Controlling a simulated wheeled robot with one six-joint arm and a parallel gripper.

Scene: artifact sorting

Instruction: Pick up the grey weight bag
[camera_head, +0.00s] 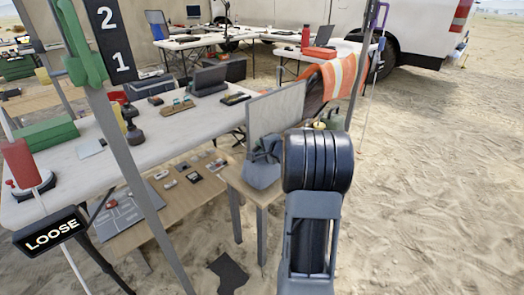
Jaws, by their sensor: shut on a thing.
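The grey weight bag (262,174) is at the small wooden side table, right of the long white table, in front of an upright grey panel. My gripper (264,150) is at the top of the bag and is shut on it. My own arm, large in the foreground, hides part of the gripper's right side. I cannot tell whether the bag's underside still touches the table.
The upright grey panel (276,112) stands close behind the gripper. The long white table (165,140) holds tools and boxes. A metal post (135,180) and a "LOOSE" sign (50,232) stand at left. Open sand (440,190) lies to the right.

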